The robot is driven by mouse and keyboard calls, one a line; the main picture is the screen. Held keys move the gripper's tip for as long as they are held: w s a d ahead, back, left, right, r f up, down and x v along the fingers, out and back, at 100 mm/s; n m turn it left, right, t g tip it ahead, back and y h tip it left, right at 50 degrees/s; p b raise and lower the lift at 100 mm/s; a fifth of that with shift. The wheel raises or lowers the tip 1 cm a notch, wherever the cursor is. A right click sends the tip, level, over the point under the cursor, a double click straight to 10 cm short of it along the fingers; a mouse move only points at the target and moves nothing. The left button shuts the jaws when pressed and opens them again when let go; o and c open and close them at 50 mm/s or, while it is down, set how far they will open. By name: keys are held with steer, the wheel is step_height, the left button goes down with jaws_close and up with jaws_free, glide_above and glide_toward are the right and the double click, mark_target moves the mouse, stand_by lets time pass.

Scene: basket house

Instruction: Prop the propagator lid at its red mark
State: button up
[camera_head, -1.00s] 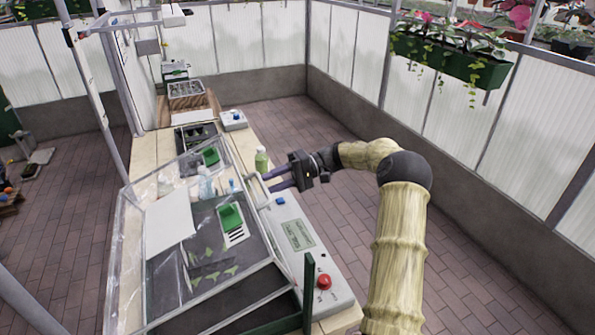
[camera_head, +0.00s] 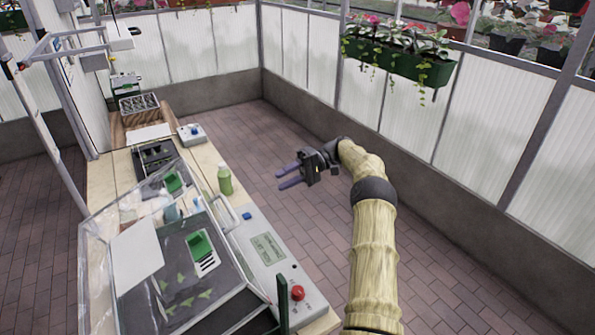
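The propagator's clear lid (camera_head: 92,262) covers the dark tray on the bench at lower left. Its light frame and a handle (camera_head: 226,208) show along the right side. I cannot tell how far it is raised, and I cannot make out a red mark on it. My gripper (camera_head: 279,180) is open and empty, with two purple fingers apart pointing left. In the picture it is right of the lid and handle, clear of both, over the brick floor beside the bench.
A grey control box (camera_head: 268,248) with a red button (camera_head: 298,293) lies along the bench's right side. A green bottle (camera_head: 225,180) stands behind it. A white sheet (camera_head: 137,255) and a green tray (camera_head: 199,244) show at the lid. Brick floor right of the bench is free.

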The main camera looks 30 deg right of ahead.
steer(key=shift+d+r+p, duration=0.2)
steer(key=shift+d+p, duration=0.15)
steer(key=shift+d, duration=0.65)
